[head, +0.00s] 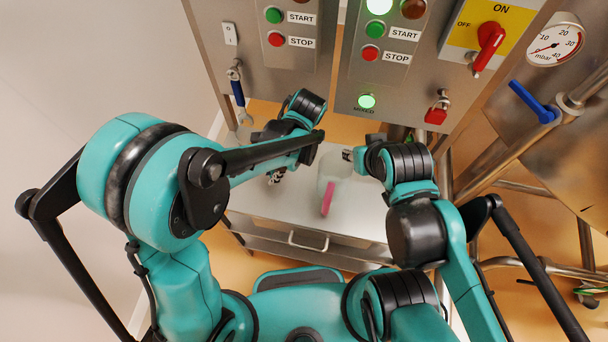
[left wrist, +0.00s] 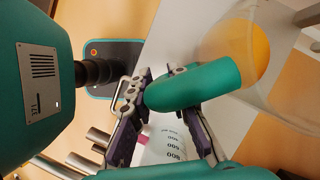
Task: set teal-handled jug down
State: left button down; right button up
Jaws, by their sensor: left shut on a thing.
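My left gripper (head: 277,175) is over the cart top, partly behind its own arm. In the left wrist view its two fingers (left wrist: 163,84) are shut on the teal handle of the teal-handled jug (left wrist: 195,86). The jug's clear body is at the upper right there, with a round orange patch showing in or through it. In the head view my left arm mostly hides this jug. I cannot tell whether its base touches the cart. My right gripper (head: 348,155) is beside the pink-handled jug; its finger opening is unclear.
A translucent jug with a pink handle (head: 327,198) stands on the grey cart top (head: 356,215); its printed scale shows in the left wrist view (left wrist: 172,145). Behind are steel control panels (head: 330,60), a hanging wrench (head: 239,100) and pipes (head: 500,150) at right.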

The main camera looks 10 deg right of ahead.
pick_arm(q)
jog(key=f, duration=0.4)
jog(key=shift+s+f+b, duration=0.25)
jog(key=shift+s+b, duration=0.05)
jog(key=shift+s, duration=0.1)
jog(key=shift+w+f, duration=0.15)
jog(key=shift+f, duration=0.45)
jog(key=shift+f+b, duration=0.3)
jog(key=shift+f, duration=1.3)
pick_arm(e)
jog(key=shift+s+f, duration=0.25)
jog(key=shift+f, duration=0.35)
pick_arm(q)
jog(key=shift+f, duration=0.15)
jog(key=c, duration=1.4)
grip_release()
pick_arm(e)
jog(key=shift+f, duration=0.15)
